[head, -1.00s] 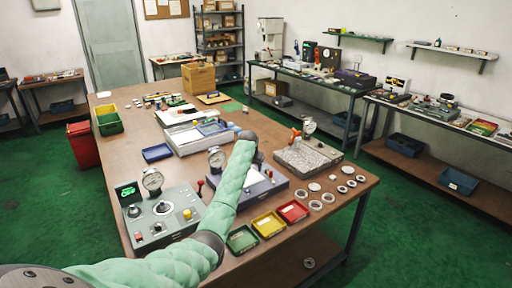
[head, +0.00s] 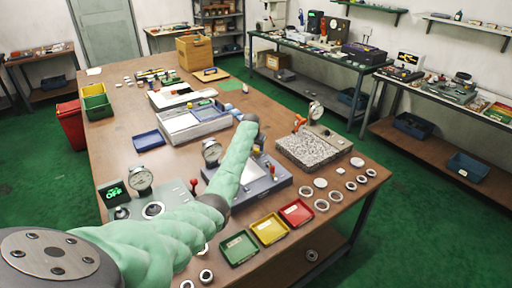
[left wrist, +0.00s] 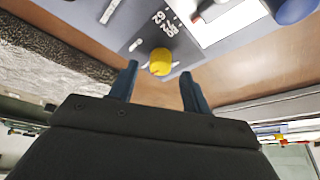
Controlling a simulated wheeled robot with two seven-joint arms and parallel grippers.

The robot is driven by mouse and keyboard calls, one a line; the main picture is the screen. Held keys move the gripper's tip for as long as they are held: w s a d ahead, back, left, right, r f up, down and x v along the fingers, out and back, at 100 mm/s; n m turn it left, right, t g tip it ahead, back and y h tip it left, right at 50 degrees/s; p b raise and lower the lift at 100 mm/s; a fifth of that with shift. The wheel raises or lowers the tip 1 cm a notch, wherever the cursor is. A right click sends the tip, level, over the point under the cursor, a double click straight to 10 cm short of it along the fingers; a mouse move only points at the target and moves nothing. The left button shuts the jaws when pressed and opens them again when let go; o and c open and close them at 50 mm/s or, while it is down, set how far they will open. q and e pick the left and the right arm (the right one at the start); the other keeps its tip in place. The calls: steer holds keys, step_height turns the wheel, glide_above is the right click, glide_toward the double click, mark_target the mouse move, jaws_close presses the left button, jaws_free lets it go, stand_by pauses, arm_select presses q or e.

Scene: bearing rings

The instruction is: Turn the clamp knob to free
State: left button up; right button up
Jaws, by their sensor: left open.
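A yellow knob (left wrist: 160,62) with a pale mark across its top shows in the left wrist view, on a grey panel (left wrist: 140,40) with white lettering. I take it for the clamp knob. My left gripper (left wrist: 160,73) is open, its two dark fingers on either side of the knob in the picture. I cannot tell how far the fingertips are from it. In the head view my left arm reaches over the blue-grey fixture (head: 280,187), which has a dial gauge (head: 211,151) and a red-tipped lever. My arm hides part of it. My right gripper is not in view.
Green (head: 238,248), yellow (head: 269,229) and red (head: 296,212) trays line the table's front edge. Several metal rings lie to their right. A granite block (head: 307,150) with an orange-handled gauge stand is behind. A control box (head: 115,196) is at left, partly behind my arm.

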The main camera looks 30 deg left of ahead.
arm_select(q)
steer(key=shift+w+a+f, duration=0.15)
steer(key=shift+w+f, duration=0.1)
steer(key=shift+f, duration=0.35)
steer(key=shift+w+f, duration=0.15)
steer(key=shift+f, duration=0.25)
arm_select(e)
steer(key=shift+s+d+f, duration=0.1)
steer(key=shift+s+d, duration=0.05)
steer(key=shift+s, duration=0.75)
arm_select(q)
steer(key=shift+c, duration=0.5)
steer(key=c, duration=0.9)
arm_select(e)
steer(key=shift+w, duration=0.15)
